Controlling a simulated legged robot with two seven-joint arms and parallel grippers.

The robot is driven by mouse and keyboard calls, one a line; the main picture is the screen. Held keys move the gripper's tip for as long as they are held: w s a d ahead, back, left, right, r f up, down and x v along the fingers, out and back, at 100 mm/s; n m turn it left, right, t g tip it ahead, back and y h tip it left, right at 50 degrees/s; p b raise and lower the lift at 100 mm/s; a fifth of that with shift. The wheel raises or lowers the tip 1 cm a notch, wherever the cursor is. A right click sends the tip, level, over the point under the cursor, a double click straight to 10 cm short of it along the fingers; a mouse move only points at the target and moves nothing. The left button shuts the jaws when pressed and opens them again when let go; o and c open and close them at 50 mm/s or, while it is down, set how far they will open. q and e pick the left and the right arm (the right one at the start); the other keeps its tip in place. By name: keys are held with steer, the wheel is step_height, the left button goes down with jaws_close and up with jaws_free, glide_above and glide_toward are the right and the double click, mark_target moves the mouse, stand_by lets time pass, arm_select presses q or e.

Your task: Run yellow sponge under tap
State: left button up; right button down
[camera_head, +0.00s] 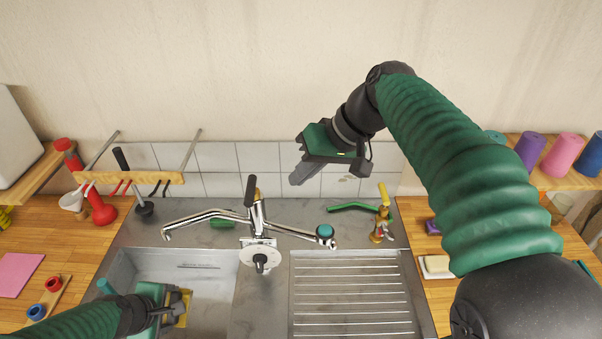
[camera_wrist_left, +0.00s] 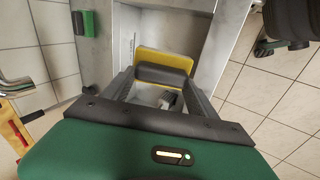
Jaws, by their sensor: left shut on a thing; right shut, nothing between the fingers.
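The yellow sponge (camera_head: 182,309) is held in my left gripper (camera_head: 172,309), low over the left part of the sink basin (camera_head: 205,262). In the left wrist view the sponge (camera_wrist_left: 178,57) shows between the shut fingers of my left gripper (camera_wrist_left: 163,76). The chrome tap (camera_head: 258,222) stands behind the basin. Its spout (camera_head: 190,219) reaches left, and its tip is above and behind the sponge, apart from it. No water shows. My right gripper (camera_head: 299,178) is shut and empty, raised near the tiled wall, right of the tap.
A ribbed drainboard (camera_head: 350,290) lies right of the basin. A green block (camera_head: 222,223) lies behind the spout. A brass valve (camera_head: 381,228) stands at the back right. A soap dish (camera_head: 436,268) is on the right counter. A wooden rack with tools (camera_head: 130,178) is at the back left.

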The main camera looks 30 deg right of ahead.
mark_target(171, 319)
arm_select(q)
steer(key=s+r, duration=0.1)
steer(key=s+a+r+p, duration=0.1)
steer(key=s, duration=0.1)
steer(key=s+r+p, duration=0.1)
steer(key=r, duration=0.1)
steer(key=shift+s+a, duration=0.15)
steer(key=shift+a, duration=0.1)
steer(key=shift+s, duration=0.25)
steer(key=shift+a, duration=0.1)
stand_by(0.8)
